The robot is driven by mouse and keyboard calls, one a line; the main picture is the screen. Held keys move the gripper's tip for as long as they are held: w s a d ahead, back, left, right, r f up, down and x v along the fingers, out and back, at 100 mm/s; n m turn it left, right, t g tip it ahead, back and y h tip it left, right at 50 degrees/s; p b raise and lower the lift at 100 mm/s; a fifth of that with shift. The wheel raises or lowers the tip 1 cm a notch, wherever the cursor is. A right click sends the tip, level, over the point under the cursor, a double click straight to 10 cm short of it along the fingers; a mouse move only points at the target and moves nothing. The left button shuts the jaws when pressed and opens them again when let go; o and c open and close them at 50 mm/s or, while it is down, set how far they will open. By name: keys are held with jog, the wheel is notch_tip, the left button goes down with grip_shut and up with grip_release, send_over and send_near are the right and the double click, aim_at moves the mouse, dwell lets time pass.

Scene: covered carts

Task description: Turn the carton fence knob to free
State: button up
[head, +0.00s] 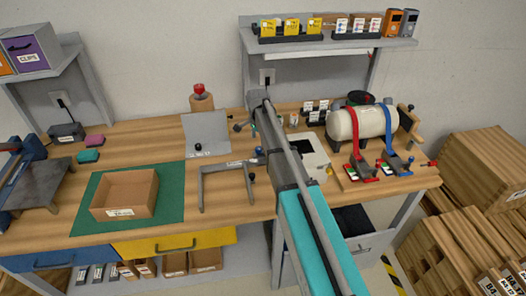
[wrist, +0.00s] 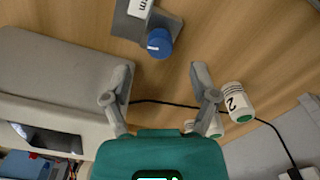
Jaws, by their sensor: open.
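In the head view a grey U-shaped frame (head: 202,190) with a small label and a dark knob (head: 251,177) lies on the bench, right of the green mat. It may be the carton fence; its label is too small to read. In the wrist view a blue round knob (wrist: 160,43) sits on a grey plate (wrist: 125,22) with a partly cut-off label; I cannot tell if it is the same knob. My gripper (wrist: 161,70) is open and empty, its fingers apart to either side below the knob in the picture. The arm largely hides the gripper in the head view.
An open carton (head: 125,194) sits on the green mat (head: 172,208). A grey upright panel (head: 207,133) stands behind the frame. A pale box (head: 315,165) is right of the arm. White bottles (wrist: 236,100) and a black cord (wrist: 165,102) lie near the gripper.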

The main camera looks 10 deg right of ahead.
aim_at(258, 148)
jog(key=shift+f+b, duration=1.95)
jog(key=shift+f, duration=0.3)
